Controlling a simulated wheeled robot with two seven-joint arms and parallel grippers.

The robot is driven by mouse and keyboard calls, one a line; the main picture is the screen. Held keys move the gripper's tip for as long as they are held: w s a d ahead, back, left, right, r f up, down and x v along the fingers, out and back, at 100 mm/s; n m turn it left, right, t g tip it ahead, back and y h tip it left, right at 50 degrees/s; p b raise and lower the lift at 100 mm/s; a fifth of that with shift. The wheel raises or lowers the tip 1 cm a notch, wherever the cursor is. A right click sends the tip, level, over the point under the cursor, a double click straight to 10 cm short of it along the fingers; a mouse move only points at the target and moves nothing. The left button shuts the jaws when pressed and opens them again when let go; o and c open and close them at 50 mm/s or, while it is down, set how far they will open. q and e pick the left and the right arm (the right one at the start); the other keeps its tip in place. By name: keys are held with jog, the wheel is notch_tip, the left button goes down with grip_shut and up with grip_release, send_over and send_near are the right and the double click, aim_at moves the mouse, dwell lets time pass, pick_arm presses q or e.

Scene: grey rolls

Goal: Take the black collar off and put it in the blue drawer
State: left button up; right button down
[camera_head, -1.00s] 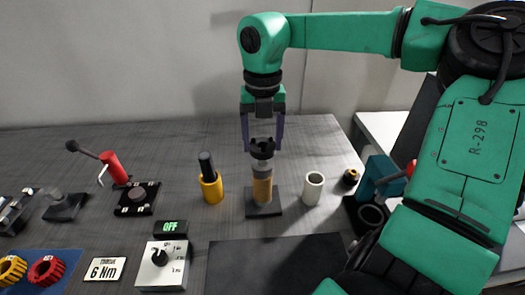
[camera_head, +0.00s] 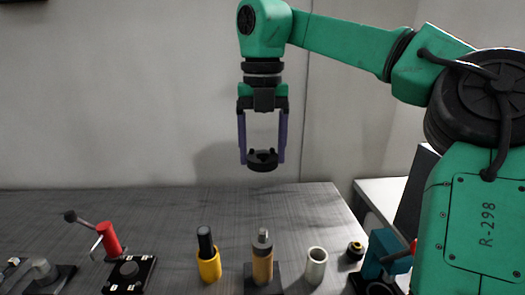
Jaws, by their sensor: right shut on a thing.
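The black collar (camera_head: 262,161) is between the fingertips of my right gripper (camera_head: 263,154), which is shut on it and holds it in the air. Below it, apart from it, stands an upright tan post with a grey tip (camera_head: 262,258) on a dark base. My right arm comes in from the right. My left gripper is not in view. No blue drawer can be made out in this view.
A yellow holder with a black handle (camera_head: 208,257) stands left of the post, and a white cup (camera_head: 316,265) stands right of it. A teal device (camera_head: 385,255) is farther right. A red-handled lever device (camera_head: 108,239) is at left. The table's back (camera_head: 160,208) is clear.

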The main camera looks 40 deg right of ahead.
jog(key=shift+f+b, duration=4.5)
jog(key=shift+f, duration=2.5)
jog(key=shift+r, duration=0.15)
